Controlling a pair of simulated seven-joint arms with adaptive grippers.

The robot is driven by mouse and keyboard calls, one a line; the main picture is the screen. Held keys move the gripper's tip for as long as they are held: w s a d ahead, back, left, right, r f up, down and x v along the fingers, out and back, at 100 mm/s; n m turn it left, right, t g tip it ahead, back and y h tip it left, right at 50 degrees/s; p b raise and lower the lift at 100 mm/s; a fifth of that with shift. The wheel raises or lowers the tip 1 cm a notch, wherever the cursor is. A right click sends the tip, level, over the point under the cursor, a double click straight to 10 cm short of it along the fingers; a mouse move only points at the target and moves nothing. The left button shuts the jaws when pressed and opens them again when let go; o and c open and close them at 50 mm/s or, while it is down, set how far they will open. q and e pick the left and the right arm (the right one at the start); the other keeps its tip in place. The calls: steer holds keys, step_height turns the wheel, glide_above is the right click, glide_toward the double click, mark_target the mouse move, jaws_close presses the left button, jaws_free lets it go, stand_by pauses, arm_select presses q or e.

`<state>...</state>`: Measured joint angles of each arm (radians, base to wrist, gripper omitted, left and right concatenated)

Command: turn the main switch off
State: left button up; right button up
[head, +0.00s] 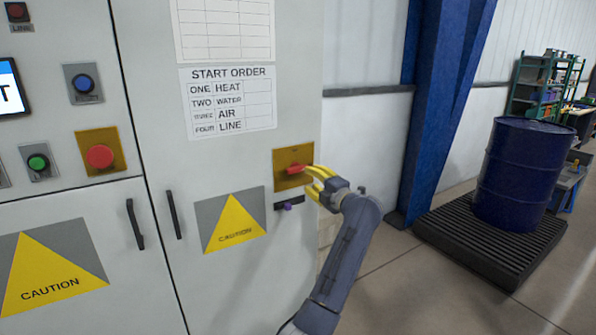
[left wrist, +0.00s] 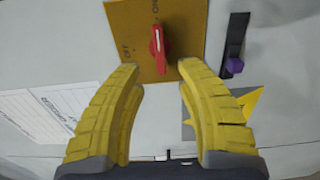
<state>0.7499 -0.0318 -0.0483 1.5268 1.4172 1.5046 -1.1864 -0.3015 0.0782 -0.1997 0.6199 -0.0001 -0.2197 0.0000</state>
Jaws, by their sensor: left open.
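The main switch has a red handle (head: 296,169) on a yellow plate (head: 293,153) on the grey cabinet door. The left wrist view shows the red handle (left wrist: 157,50) upright in the picture, in line with the ON mark on the plate (left wrist: 135,25); the OFF mark is to its left. My left gripper (head: 312,180) has yellow fingers and is at the right of the handle. In the left wrist view the open fingertips (left wrist: 160,72) stand apart, one to each side of the handle's lower end. I cannot tell whether they touch it. My right gripper is not in view.
A small dark latch with a purple knob (head: 290,206) sits just below the switch plate. A red push button (head: 99,156), door handles and caution signs are on the cabinet. A blue pillar (head: 440,100) and a blue drum (head: 522,170) stand to the right.

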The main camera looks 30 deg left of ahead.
mark_target(299, 170)
arm_select(q)
steer(key=x, duration=0.9)
jaws_close()
stand_by(0.4)
